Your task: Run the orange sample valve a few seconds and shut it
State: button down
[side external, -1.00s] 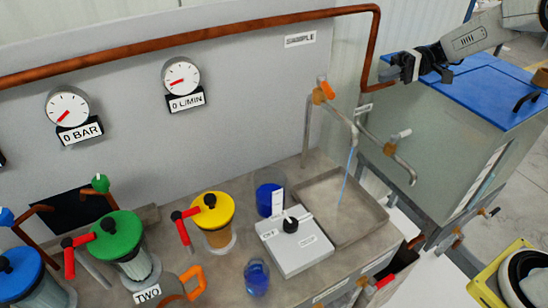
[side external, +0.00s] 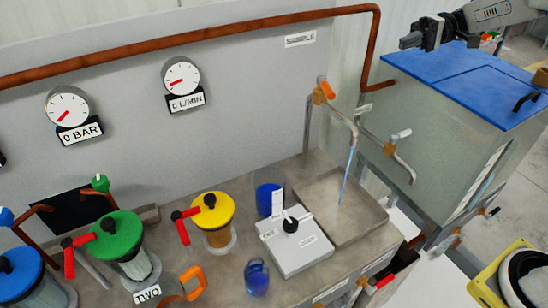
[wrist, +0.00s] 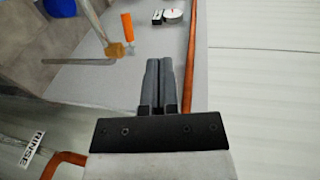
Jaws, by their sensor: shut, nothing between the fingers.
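The orange sample valve (side external: 323,92) sits on the upright pipe below the SAMPLE label. A thin blue stream of liquid (side external: 347,176) runs from its spout down into the grey tray (side external: 375,217). In the wrist view the orange valve handle (wrist: 128,33) shows to the upper left of my fingers. My gripper (side external: 408,42) is up at the right, above the blue-lidded tank and well away from the valve. In the wrist view my gripper (wrist: 166,62) has its fingers together with nothing between them.
A second spout with a brass valve (side external: 390,148) stands right of the sample pipe. A copper pipe (side external: 376,45) bends down between valve and gripper. A blue-lidded tank (side external: 440,130) lies below my arm. Both gauges (side external: 182,77) read 0. A grey box with a black knob (side external: 295,245) sits beside the tray.

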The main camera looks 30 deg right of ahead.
notch_tip(320, 180, up, 5)
jog(key=n+g+h, duration=0.6)
jog(key=n+h, duration=0.3)
jog(key=h, duration=0.1)
send_near(328, 90)
notch_tip(328, 90, up, 3)
jog(key=s, duration=0.3)
jog(key=w+a+r+n+t+h, duration=0.2)
jog(key=a+n+h, duration=0.15)
jog(key=a, duration=0.25)
jog(key=w+a+r+n+t+h, duration=0.1)
jog(key=a+r+n+t+h, duration=0.15)
jog(key=a+h, duration=0.35)
jog(key=shift+g+y, duration=0.45)
jog(key=shift+y, duration=0.1)
jog(key=shift+w+a+f, duration=0.1)
jog(key=shift+a+f, duration=0.1)
jog(key=shift+f, duration=1.25)
jog(key=shift+w+a+f, duration=0.1)
jog(key=shift+a+f, duration=0.05)
jog(key=shift+f, duration=1.35)
jog(key=shift+f, duration=0.15)
jog(key=s+d+f, duration=0.2)
jog(key=d+f, duration=0.4)
jog(key=f, duration=0.2)
jog(key=shift+f, duration=0.25)
